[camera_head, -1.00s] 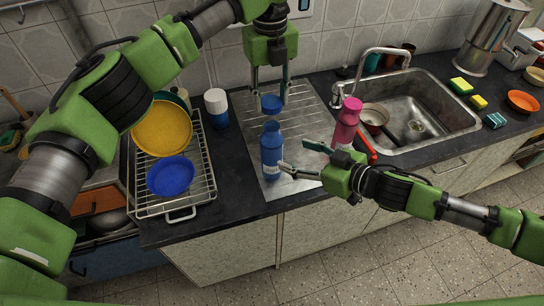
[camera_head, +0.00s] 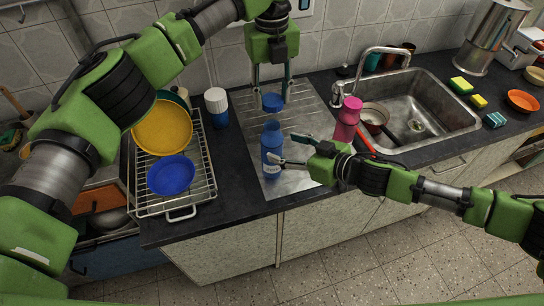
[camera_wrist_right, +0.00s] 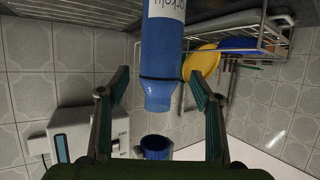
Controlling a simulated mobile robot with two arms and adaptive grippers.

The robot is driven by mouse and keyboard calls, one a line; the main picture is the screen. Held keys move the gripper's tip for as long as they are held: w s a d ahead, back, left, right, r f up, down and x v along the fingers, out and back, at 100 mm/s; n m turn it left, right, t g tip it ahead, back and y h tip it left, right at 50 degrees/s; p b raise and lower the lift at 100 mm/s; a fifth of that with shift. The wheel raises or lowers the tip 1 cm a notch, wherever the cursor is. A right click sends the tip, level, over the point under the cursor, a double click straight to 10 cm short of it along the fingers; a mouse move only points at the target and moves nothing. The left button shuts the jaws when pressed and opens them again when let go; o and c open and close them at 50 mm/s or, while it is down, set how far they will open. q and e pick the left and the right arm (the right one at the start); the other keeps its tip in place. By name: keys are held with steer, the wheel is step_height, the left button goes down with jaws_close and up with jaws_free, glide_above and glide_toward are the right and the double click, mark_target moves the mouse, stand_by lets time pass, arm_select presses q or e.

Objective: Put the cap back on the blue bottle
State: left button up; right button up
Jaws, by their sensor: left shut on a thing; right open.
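The blue bottle (camera_head: 272,160) stands upright and uncapped on the steel drainboard (camera_head: 240,128). My left gripper (camera_head: 272,96) is shut on the blue cap (camera_head: 272,103) and holds it above the bottle's mouth, apart from it. My right gripper (camera_head: 281,148) is open beside the bottle's upper part, coming from the right. In the right wrist view the bottle (camera_wrist_right: 163,45) appears upside down, lined up between the open fingers (camera_wrist_right: 158,82). The cap (camera_wrist_right: 156,146) shows below its mouth there. Contact between fingers and bottle cannot be made out.
A pink bottle (camera_head: 347,119) stands just behind my right gripper, near the sink (camera_head: 440,118). A white-and-blue container (camera_head: 217,108) stands left of the drainboard. A wire rack (camera_head: 205,176) holds a yellow plate (camera_head: 162,128) and a blue bowl (camera_head: 171,174).

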mark_target(272, 111)
steer(key=shift+x, duration=3)
steer(key=c, duration=1.6)
arm_select(q)
steer(key=shift+f, duration=2.5)
arm_select(e)
jaws_close()
arm_select(q)
steer(key=shift+f, duration=0.1)
steer(key=shift+f, duration=0.8)
steer(key=shift+f, duration=0.55)
